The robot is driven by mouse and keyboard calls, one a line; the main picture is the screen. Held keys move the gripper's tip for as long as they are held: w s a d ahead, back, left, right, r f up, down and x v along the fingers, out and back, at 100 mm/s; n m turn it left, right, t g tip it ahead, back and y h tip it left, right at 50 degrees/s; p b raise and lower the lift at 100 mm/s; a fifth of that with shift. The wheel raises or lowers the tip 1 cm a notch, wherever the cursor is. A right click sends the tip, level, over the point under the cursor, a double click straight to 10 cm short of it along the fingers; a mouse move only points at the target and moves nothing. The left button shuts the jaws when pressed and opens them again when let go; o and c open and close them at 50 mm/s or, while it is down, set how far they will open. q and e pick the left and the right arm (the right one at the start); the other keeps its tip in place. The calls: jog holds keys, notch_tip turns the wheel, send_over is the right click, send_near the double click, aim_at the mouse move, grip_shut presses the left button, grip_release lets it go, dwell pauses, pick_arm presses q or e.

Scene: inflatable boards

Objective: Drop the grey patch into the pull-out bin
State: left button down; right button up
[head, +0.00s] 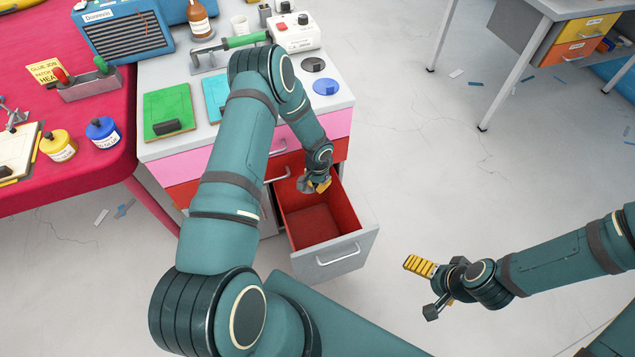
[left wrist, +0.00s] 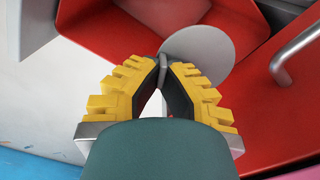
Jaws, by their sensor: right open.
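The grey patch is a flat round disc with a small tab; it shows in the left wrist view (left wrist: 208,50). My left gripper (head: 316,186) is shut on the tab, which sits between its yellow fingertips in the left wrist view (left wrist: 163,72). In the head view the patch is small and partly hidden by the gripper. The pull-out bin (head: 335,262) is open, with red inner walls and a grey front with a handle. The left gripper and patch are over the back part of the bin opening. My right gripper (head: 425,289) is open and empty, right of the bin.
A red drawer with a handle (head: 280,174) is closed above the bin. On the worktop are a black disc (head: 314,64), a blue disc (head: 326,87) and a green board (head: 167,110). A pink-red table (head: 85,175) stands left. The floor at right is mostly clear.

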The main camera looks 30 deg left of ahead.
pick_arm(q)
jog(key=c, duration=1.1)
grip_release()
jog(key=shift+o, duration=0.2)
jog(key=shift+r, duration=0.2)
notch_tip(320, 180, up, 12)
jog(key=shift+f, duration=0.15)
